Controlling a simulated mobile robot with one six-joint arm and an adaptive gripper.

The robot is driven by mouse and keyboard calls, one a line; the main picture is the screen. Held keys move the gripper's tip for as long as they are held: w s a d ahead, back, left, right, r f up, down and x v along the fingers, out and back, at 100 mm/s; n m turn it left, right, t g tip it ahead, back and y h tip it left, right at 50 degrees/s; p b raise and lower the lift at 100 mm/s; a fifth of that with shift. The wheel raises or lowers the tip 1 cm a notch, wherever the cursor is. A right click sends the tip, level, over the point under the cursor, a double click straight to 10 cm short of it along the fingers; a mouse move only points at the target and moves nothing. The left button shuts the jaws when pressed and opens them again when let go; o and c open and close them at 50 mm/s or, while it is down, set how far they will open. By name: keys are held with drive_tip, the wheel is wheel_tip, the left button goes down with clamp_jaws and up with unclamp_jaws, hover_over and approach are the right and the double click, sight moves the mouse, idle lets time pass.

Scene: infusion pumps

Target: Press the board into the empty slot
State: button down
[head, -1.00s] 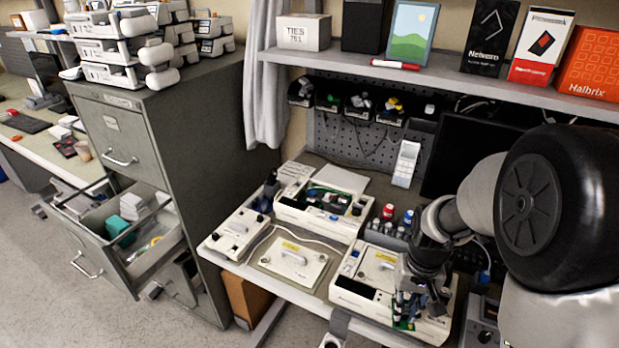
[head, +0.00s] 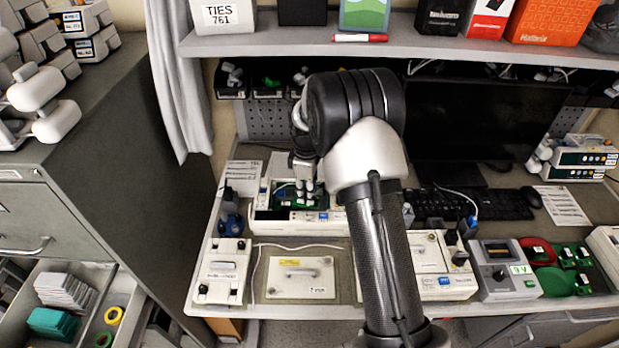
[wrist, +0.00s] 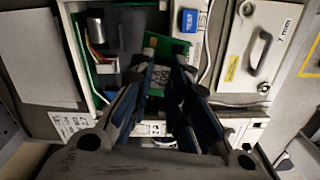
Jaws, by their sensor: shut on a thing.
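My gripper (head: 305,188) is over the open pump (head: 285,226) at the back left of the bench, with its fingers pointing down. In the wrist view the fingers (wrist: 165,72) are shut on a green board (wrist: 172,48), which shows between and beyond the fingertips. The open pump's white wall (wrist: 74,22) and its inner parts surround it in that view. Green also shows inside the pump in the head view, partly covered by my gripper. The fingers hide much of the pump's inside, and I cannot make out the empty slot or whether the board touches it.
A flat cover with a handle (head: 286,276) lies in front of the open pump; it also shows in the wrist view (wrist: 243,45). A small white unit (head: 222,270) stands left of it. Another pump (head: 455,285) is at right, partly behind my arm. A monitor (head: 470,120) stands behind.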

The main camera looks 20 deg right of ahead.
drive_tip(key=shift+w+d+f+n+b, duration=0.35)
drive_tip(key=shift+d+f+n+b, duration=0.1)
drive_tip(key=shift+f, duration=0.5)
drive_tip(key=shift+w+d+f+n+b, duration=0.35)
drive_tip(key=shift+d+f+b, duration=0.15)
drive_tip(key=shift+f, duration=0.4)
drive_tip(key=shift+w+d+f+n+b, duration=0.3)
drive_tip(key=shift+d+f+n+b, duration=0.15)
drive_tip(key=shift+f, duration=0.5)
drive_tip(key=shift+f+b, duration=0.4)
drive_tip(key=shift+f, duration=0.35)
drive_tip(key=c, duration=1.5)
unclamp_jaws()
drive_tip(key=shift+o, duration=0.2)
wheel_tip(320, 180, up, 7)
drive_tip(key=p, duration=0.4)
